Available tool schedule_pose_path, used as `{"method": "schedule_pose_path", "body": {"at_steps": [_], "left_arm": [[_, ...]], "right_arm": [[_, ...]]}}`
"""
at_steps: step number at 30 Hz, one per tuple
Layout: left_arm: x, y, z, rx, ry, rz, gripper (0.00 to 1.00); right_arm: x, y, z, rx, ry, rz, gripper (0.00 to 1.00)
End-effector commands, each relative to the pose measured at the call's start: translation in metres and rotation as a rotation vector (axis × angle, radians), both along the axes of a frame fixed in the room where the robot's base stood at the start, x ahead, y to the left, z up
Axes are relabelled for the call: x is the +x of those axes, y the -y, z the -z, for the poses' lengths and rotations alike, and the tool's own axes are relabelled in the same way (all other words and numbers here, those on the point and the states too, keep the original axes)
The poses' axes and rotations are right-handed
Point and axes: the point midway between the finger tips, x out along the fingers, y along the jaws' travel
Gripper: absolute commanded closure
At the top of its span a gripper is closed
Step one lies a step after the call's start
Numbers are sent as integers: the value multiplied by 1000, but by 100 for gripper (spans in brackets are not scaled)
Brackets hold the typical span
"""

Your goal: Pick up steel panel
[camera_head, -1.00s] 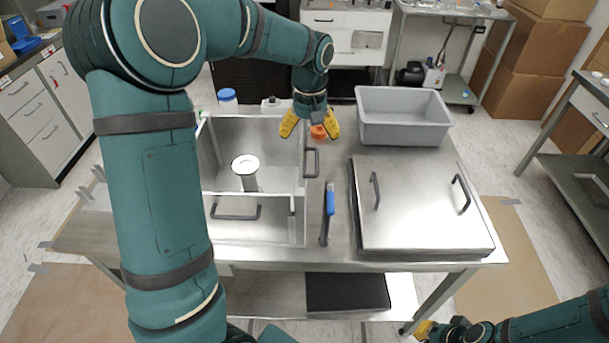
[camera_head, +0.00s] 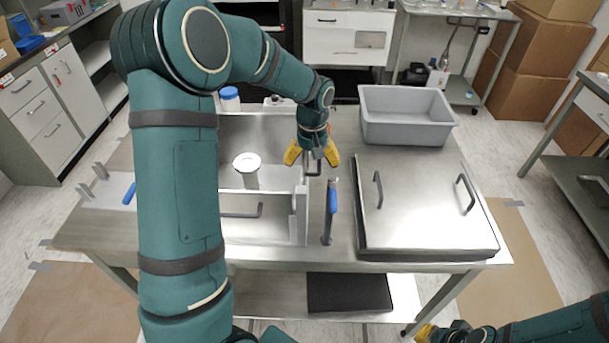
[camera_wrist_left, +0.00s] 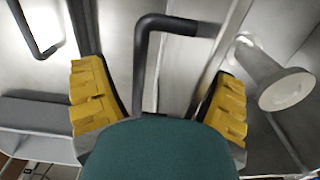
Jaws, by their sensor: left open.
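The open steel box (camera_head: 262,125) stands on the left of the table, with dark bar handles on its panels. A flat steel panel (camera_head: 420,215) with two dark handles lies on the right. My left gripper (camera_head: 312,160) is open, pointing down over the box's right-side handle (camera_head: 312,172). In the left wrist view, that dark handle (camera_wrist_left: 178,25) shows between the spread yellow fingers of my left gripper (camera_wrist_left: 160,105), not gripped. My right gripper (camera_head: 426,332) shows only partly at the bottom right, its jaws unclear.
A pale flanged column (camera_head: 248,170) stands inside the box. A blue-handled tool (camera_head: 331,205) lies between box and flat panel. A grey bin (camera_head: 405,115) stands behind the flat panel. A blue-capped bottle (camera_head: 229,98) stands behind the box.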

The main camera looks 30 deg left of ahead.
Motion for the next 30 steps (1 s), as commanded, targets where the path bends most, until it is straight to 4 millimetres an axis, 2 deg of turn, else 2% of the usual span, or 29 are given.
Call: {"method": "schedule_pose_path", "body": {"at_steps": [2,5,6,9,22,26,30], "left_arm": [[0,0,0,0,0,0,14],[0,0,0,0,0,0,46],[0,0,0,0,0,0,60],[0,0,0,0,0,0,94],[1,0,-6,0,2,0,94],[1,0,-18,1,3,0,95],[1,0,-38,0,4,1,95]], "right_arm": [[0,0,0,0,0,0,100],[0,0,0,0,0,0,100],[0,0,0,0,0,0,100],[0,0,0,0,0,0,100],[0,0,-1,0,1,0,100],[1,0,-3,0,2,2,100],[2,0,-6,0,4,3,100]]}}
